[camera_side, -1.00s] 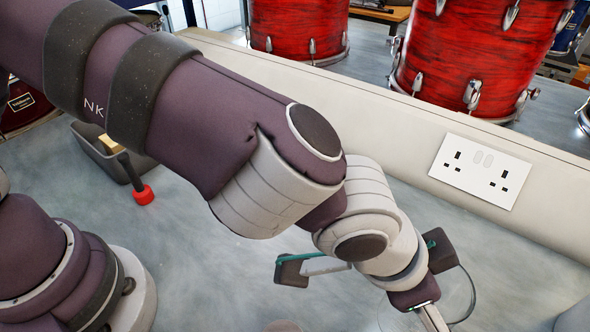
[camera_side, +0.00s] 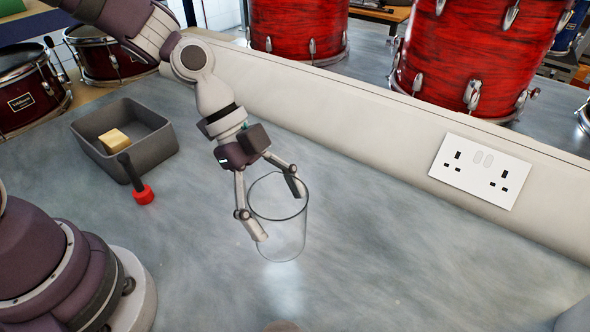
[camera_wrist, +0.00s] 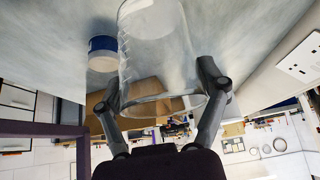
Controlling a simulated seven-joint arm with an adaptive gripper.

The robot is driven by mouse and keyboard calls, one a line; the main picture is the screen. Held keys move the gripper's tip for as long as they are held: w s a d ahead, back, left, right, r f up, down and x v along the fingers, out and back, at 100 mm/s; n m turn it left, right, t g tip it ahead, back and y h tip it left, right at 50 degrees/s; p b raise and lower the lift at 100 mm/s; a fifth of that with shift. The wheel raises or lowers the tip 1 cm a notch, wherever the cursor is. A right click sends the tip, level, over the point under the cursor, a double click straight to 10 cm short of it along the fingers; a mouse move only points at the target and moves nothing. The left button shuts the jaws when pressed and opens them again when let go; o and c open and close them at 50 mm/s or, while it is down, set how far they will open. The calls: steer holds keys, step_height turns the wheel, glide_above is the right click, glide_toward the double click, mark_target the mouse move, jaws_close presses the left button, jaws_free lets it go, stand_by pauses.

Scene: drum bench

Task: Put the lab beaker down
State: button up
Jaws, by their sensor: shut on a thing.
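The lab beaker (camera_side: 279,228) is a clear glass cylinder, roughly upright over the middle of the bench in the side view. My gripper (camera_side: 278,211) is shut on it, with one finger on each side near its upper part. The beaker also shows large in the wrist view (camera_wrist: 158,50), between my two fingers (camera_wrist: 163,90), and looks empty. A pale glow lies on the bench just below its base. I cannot tell whether the base touches the bench.
A blue-and-white round object (camera_wrist: 102,53) shows in the wrist view. A pale ledge with a socket plate (camera_side: 480,171) runs behind. The bench around the beaker is clear.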

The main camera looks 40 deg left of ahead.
step_height(320, 180, down, 5)
steer(key=shift+f, duration=0.2)
steer(key=o, duration=1.2)
steer(key=shift+f, duration=0.1)
